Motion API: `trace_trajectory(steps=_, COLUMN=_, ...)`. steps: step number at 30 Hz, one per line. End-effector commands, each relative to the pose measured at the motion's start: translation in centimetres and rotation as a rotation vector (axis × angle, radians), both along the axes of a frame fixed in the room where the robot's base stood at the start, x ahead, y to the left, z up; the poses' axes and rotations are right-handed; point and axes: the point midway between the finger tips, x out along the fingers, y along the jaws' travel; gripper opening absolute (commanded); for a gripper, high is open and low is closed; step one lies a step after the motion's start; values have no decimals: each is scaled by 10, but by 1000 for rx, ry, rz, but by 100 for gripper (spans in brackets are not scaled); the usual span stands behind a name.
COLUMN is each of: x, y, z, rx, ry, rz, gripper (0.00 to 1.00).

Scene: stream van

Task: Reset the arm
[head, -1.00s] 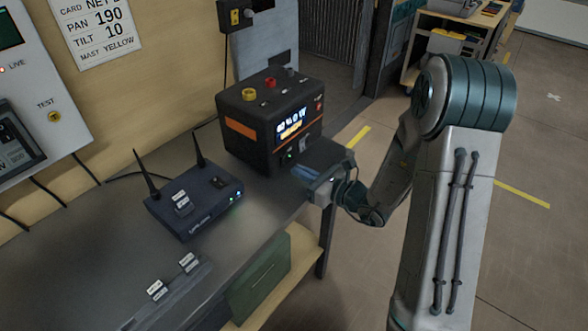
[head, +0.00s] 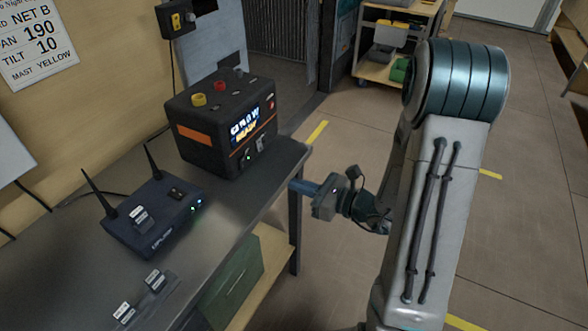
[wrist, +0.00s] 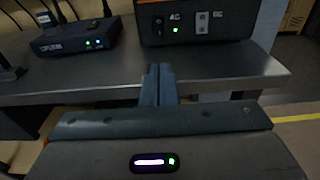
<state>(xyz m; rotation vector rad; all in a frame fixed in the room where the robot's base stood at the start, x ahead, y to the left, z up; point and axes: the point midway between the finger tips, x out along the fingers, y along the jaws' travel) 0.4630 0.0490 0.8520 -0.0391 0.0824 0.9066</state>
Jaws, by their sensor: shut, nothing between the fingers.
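My gripper (head: 300,187) is shut and empty. In the head view it is beside the right edge of the dark worktable (head: 225,205), pointing left toward it. In the wrist view my gripper (wrist: 158,72) shows as two fingers pressed together, pointing at the table's front edge (wrist: 230,90). Whether the fingertips touch that edge I cannot tell.
On the table stand a black power box (head: 225,125) with a lit display and a dark router (head: 155,215) with two antennas. A green case (head: 232,285) is below. Open floor (head: 300,270) lies right; a cart (head: 390,50) stands behind.

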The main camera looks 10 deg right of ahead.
Motion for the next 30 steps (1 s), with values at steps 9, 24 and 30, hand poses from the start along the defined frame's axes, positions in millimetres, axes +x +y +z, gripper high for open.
trace_trajectory(steps=9, x=-12, y=15, z=16, rx=-51, ry=-31, rz=93, gripper=0)
trace_trajectory(steps=24, x=-149, y=55, z=82, rx=-775, ry=-394, rz=956, gripper=0)
trace_trajectory(steps=30, x=-174, y=20, z=103, rx=-1163, ry=-582, rz=1235, gripper=0)
